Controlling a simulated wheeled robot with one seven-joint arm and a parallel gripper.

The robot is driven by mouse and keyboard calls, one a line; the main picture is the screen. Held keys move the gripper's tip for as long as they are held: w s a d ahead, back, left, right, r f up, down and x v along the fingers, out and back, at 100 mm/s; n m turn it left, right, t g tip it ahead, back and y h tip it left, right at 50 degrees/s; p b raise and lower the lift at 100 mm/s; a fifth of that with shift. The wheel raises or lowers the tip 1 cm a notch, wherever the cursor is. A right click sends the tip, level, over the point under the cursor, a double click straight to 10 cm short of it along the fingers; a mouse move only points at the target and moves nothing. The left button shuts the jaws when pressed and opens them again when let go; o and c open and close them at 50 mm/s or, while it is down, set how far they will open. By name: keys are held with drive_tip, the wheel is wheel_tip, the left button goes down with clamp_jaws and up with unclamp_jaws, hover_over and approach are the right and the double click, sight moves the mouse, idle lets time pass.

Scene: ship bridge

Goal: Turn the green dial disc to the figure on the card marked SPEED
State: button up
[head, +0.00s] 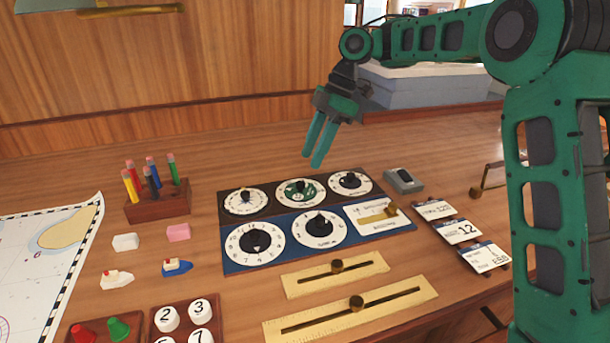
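The green dial disc (300,191) is in the middle of the top row on the dark panel, with a dark knob at its centre. Its scale figures are too small to read. My gripper (312,160) hangs above and behind the panel, near the green disc in the picture, with two teal fingers apart and nothing between them. Three white cards with dark headers lie at the right: an upper card (433,210), a middle card (457,231) showing 12, and a lower card (485,257). I cannot make out which header reads SPEED.
White dials flank the green one: left (232,203), right (363,183). A blue panel (282,258) with more dials and a slider lies in front. Brass slide rules (300,284), a pen block (165,205), small blocks and ship models surround it. Bare wood lies behind.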

sight(301, 182)
drive_tip(key=x, duration=0.6)
drive_tip(key=shift+f, duration=0.3)
clamp_jaws()
